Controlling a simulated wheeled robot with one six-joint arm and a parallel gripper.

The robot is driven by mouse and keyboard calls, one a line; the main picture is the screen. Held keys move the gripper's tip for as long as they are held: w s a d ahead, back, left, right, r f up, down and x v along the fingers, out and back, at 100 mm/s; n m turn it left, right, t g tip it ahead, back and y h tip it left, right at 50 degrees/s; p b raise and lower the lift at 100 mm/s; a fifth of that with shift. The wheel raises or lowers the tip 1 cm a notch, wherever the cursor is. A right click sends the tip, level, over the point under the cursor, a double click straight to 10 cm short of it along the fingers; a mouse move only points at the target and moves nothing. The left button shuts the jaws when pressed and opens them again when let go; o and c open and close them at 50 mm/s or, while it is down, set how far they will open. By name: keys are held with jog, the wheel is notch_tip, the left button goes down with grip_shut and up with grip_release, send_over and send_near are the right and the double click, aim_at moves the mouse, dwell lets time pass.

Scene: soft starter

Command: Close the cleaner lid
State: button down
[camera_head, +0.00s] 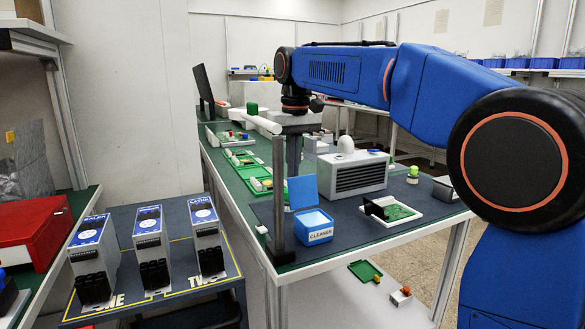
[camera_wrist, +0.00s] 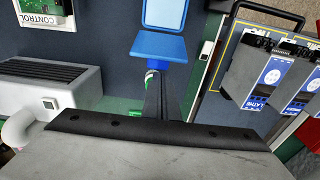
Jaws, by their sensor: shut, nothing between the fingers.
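The cleaner (camera_head: 315,228) is a small blue box with a white CLEANER label, standing on the dark table mat. Its blue lid (camera_head: 302,192) stands open and roughly upright at the box's back edge. In the wrist view the open box (camera_wrist: 165,12) is at the top centre and the lid (camera_wrist: 158,47) lies just below it. My gripper (camera_head: 293,172) points down behind the lid, its dark fingers together and empty. In the wrist view the fingertips (camera_wrist: 153,78) are close to the lid's outer edge; whether they touch it I cannot tell.
A grey vented box (camera_head: 360,175) stands right of my gripper, and a green circuit board (camera_head: 398,211) lies in front of it. A grey upright post (camera_head: 279,190) rises left of the cleaner. Several LATHE-type units (camera_head: 150,240) stand on the lower left table.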

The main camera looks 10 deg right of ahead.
jog(key=shift+s, duration=0.1)
jog(key=shift+s+d+r+t, duration=0.1)
jog(key=shift+s+r+t, duration=0.05)
jog(key=shift+t, duration=0.15)
jog(key=shift+s+r+t, duration=0.1)
jog(key=shift+s+t, duration=0.15)
jog(key=shift+t, duration=0.05)
jog(key=shift+s+d+r+t+y, duration=0.25)
jog(key=shift+s+t+y, duration=0.05)
jog(key=shift+s+t, duration=0.35)
jog(key=shift+s+d+r+t+y, duration=0.2)
jog(key=shift+s+r+t+y, duration=0.1)
jog(key=shift+s+t, duration=0.3)
jog(key=s+t, duration=0.1)
jog(key=s+d+t+y, duration=0.1)
jog(key=shift+s+t, duration=0.35)
jog(key=t+y, duration=0.2)
jog(key=t, duration=0.3)
send_near(300, 177)
jog(key=f, duration=0.3)
jog(key=shift+w+a, duration=0.35)
jog(key=shift+r, duration=0.1)
